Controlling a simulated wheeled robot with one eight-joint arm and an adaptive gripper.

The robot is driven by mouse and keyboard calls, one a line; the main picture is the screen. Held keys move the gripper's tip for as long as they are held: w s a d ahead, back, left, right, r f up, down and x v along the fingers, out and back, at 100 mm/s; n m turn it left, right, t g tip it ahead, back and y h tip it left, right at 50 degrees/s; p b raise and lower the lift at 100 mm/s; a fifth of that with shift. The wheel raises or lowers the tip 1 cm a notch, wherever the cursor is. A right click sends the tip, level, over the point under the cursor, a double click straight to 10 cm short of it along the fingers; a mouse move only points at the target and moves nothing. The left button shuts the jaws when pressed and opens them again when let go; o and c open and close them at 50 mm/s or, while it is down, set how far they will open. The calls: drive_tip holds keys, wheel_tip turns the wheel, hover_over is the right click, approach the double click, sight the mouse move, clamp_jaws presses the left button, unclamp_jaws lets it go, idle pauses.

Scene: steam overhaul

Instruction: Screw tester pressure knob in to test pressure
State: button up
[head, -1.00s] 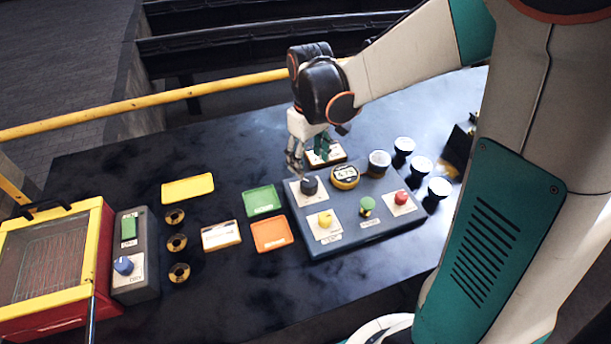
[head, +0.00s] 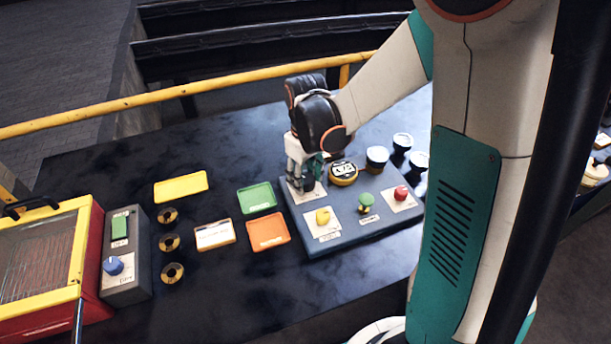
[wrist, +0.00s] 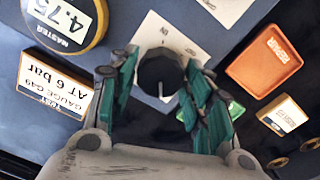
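The black pressure knob (wrist: 160,75) with a white pointer line sits on a white plate on the grey-blue tester (head: 345,240). My gripper (wrist: 163,72) is at the knob, its green-padded fingers on either side of it. They look spread with the knob between them; firm contact cannot be made out. In the head view my gripper (head: 304,180) stands over the tester's back left corner and partly hides the knob. The yellow-ringed master gauge (head: 343,171) reads 4.75 in the wrist view (wrist: 62,22). A card (wrist: 55,85) there reads test gauge G49 at 6 bar.
The tester also carries a yellow knob (head: 322,216), a green knob (head: 366,200) and a red button (head: 401,193). Green (head: 256,197) and orange (head: 268,231) trays lie to its left. Dark round gauges (head: 402,143) stand at right. A yellow rail (head: 200,87) runs behind the table.

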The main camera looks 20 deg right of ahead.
sight(306, 178)
drive_tip(key=c, duration=0.4)
drive_tip(key=shift+m, duration=0.8)
drive_tip(key=o, duration=1.1)
drive_tip(key=shift+r, duration=0.1)
wheel_tip(306, 178, up, 12)
drive_tip(key=shift+f, duration=0.1)
drive_tip(key=shift+s, duration=0.1)
